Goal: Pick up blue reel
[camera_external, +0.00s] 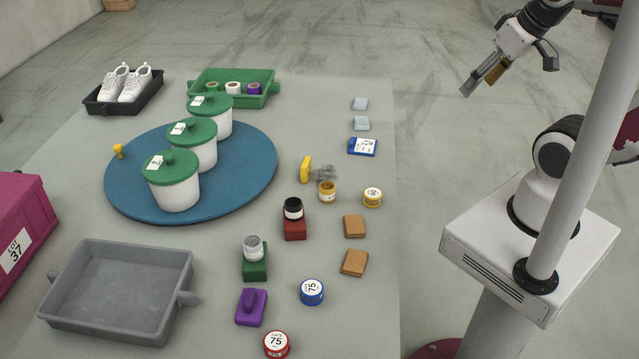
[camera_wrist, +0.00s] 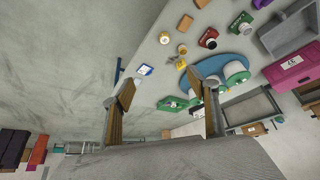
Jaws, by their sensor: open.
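The blue reel (camera_external: 312,292) lies on the table near the front right in the external view, with a white label reading 75 on top. I cannot make it out in the wrist view. My gripper (camera_external: 482,78) is high at the upper right, beyond the table's right edge and far from the reel. In the wrist view its two fingers (camera_wrist: 160,88) stand wide apart with nothing between them.
Near the reel are a red reel (camera_external: 277,344), a purple block (camera_external: 251,307) and a brown block (camera_external: 354,263). A yellow reel (camera_external: 373,197) lies farther back. A grey tray (camera_external: 187,299) is at left, beside the blue round mat (camera_external: 125,190). Bare table lies right of the reel.

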